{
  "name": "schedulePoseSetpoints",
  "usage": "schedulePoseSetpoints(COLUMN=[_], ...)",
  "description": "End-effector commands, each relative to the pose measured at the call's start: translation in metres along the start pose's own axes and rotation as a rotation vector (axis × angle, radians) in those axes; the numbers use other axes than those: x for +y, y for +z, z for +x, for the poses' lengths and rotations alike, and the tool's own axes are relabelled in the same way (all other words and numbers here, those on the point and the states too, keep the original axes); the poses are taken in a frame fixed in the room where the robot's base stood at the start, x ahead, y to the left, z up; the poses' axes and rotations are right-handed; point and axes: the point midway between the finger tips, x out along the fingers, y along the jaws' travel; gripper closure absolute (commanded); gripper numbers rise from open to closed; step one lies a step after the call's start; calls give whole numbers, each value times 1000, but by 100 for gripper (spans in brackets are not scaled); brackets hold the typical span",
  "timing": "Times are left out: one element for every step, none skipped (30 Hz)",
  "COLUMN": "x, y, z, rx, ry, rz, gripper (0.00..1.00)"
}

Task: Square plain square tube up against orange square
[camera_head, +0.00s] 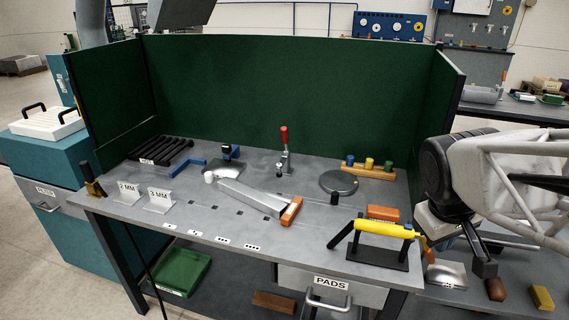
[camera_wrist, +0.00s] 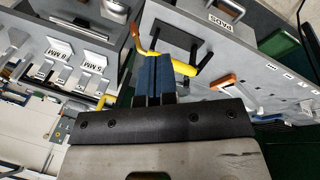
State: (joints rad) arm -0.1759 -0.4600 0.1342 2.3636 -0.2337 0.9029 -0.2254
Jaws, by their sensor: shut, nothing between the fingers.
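The plain square tube (camera_head: 250,197) is a long grey bar lying at a slant on the grey bench in the head view. The orange square (camera_head: 291,211) sits at its right, near end; I cannot tell whether they touch or sit flush. In the wrist view the orange square (camera_wrist: 222,84) shows right of my fingers. My gripper (camera_wrist: 153,72) is shut and empty, its blue finger pads together. In the head view my gripper's body (camera_head: 438,218) is at the right, beyond the bench's right edge and well away from the tube; its fingertips are hard to make out there.
A yellow-handled tool on a black stand (camera_head: 386,230) and an orange block (camera_head: 382,212) lie between my gripper and the tube. A red-handled clamp (camera_head: 285,150) and a round dark plate (camera_head: 338,182) stand behind. Green screens (camera_head: 290,95) enclose the bench's back.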

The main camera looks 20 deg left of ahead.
Motion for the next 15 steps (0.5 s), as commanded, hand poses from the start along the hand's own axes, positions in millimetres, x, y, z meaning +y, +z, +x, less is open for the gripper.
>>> schedulePoseSetpoints(x=[-2, -3, -4, -5, -6, -9, -11, -13, -17, -19, -23, -27, -31, -35, -41], y=[-16, -25, -38, -47, -56, -69, -78, -88, -100, -110, -119, -132, -142, -151, -164], z=[2, 4, 5, 6, 7, 9, 10, 11, 14, 15, 17, 18, 20, 22, 25], rx=[-4, -6, -8, -10, -10, -12, -12, -13, -15, -16, -18, -19, -20, -22, -23], ry=[12, 20, 33, 41, 52, 63, 73, 82, 94, 104, 112, 126, 134, 144, 156], rz=[-65, -105, -158, -199, -238, -292, -332, -371, -426, -466, -506, -560, -600, -641, -695], gripper=[100, 100, 100, 100, 100, 100, 100, 100, 100, 100, 100, 100, 100, 100, 100])
